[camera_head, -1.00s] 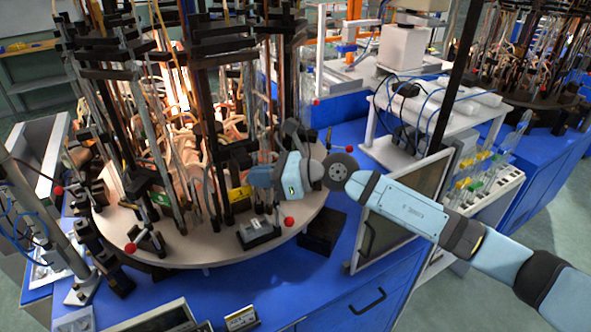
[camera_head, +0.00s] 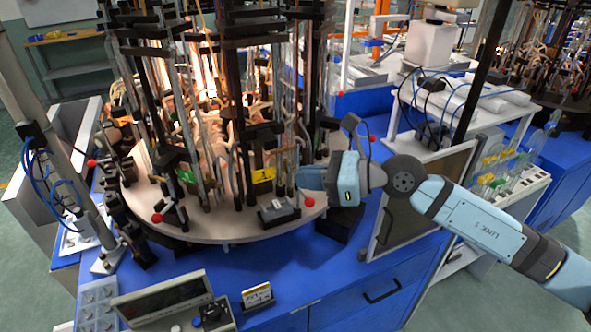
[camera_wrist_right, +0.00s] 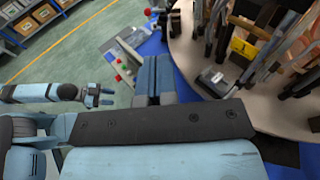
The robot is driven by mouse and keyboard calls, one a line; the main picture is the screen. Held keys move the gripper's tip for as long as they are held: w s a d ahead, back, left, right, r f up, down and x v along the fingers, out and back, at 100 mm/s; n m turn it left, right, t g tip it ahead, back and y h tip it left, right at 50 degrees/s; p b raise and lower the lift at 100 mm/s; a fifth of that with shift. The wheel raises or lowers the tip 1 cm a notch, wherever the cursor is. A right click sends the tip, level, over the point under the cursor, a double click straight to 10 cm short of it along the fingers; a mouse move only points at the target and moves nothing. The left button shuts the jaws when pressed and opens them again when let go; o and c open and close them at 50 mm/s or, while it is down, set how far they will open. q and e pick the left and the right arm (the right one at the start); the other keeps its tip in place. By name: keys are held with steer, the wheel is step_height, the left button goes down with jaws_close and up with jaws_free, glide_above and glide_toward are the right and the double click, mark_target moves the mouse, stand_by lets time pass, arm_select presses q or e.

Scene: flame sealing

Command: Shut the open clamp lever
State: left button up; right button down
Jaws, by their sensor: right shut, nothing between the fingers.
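Clamps with red-ball levers sit around the rim of the round turntable (camera_head: 235,235). The front-right clamp (camera_head: 277,210) is a grey block with its red ball (camera_head: 309,202) beyond its right end. Another red ball (camera_head: 156,218) is at the front left and one (camera_head: 91,163) at the far left. I cannot tell for sure which lever is open. My right gripper (camera_head: 312,178) is shut and empty, just above and right of the front-right clamp, apparently apart from it. It also shows in the right wrist view (camera_wrist_right: 153,75). My left gripper (camera_wrist_right: 104,95) shows only there, small, its fingers apart.
Tall rods, black holders and glassware crowd the turntable. A yellow label (camera_head: 263,175) is on a holder behind the clamp. A display box (camera_head: 165,300) and a small sign (camera_head: 257,296) stand on the blue bench front. A dark panel (camera_head: 410,215) stands at the right.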

steer(key=s, duration=0.2)
steer(key=shift+s+d+r, duration=0.35)
steer(key=shift+s+d, duration=0.05)
steer(key=shift+w, duration=0.1)
